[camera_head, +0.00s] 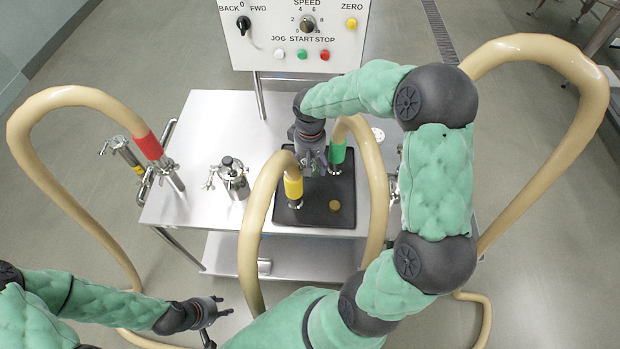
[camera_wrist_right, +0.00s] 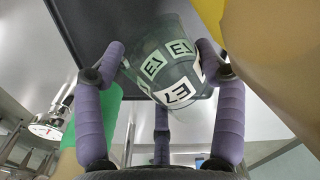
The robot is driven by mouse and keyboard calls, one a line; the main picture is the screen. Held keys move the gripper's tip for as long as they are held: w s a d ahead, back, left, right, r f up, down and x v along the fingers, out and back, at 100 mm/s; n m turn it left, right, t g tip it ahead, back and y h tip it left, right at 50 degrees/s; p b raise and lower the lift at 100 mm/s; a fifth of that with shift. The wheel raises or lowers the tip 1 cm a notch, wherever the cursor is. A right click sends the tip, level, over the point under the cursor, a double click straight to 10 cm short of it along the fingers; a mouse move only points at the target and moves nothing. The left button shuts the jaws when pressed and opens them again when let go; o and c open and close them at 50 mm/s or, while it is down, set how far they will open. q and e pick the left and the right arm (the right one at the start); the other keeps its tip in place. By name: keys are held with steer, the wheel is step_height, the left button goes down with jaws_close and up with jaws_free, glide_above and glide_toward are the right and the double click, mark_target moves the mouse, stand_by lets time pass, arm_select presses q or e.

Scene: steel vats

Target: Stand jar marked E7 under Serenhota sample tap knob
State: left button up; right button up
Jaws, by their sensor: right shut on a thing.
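The clear jar with E7 labels (camera_wrist_right: 172,70) is in the right wrist view, between the purple fingers of my right gripper, which is shut on it. In the head view my right gripper (camera_head: 312,166) points down over the black tray (camera_head: 340,215), between the yellow-banded and green-banded hoses. The jar is hard to make out there, behind my gripper. My left gripper (camera_head: 218,318) is open and empty at the lower left, off the table. No name Serenhota is readable, and I cannot tell which fitting is the sample tap.
The steel table (camera_head: 210,120) carries a small clamped fitting (camera_head: 231,180) and a red-banded hose end (camera_head: 150,147). The yellow-banded hose (camera_head: 292,187) and green-banded hose (camera_head: 337,152) crowd my right gripper. A control panel (camera_head: 262,48) stands behind. A brown disc (camera_head: 335,205) lies on the tray.

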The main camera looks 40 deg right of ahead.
steer(key=shift+f+b, duration=1)
steer(key=shift+f, duration=2.45)
steer(key=shift+f, duration=0.2)
steer(key=o, duration=1.3)
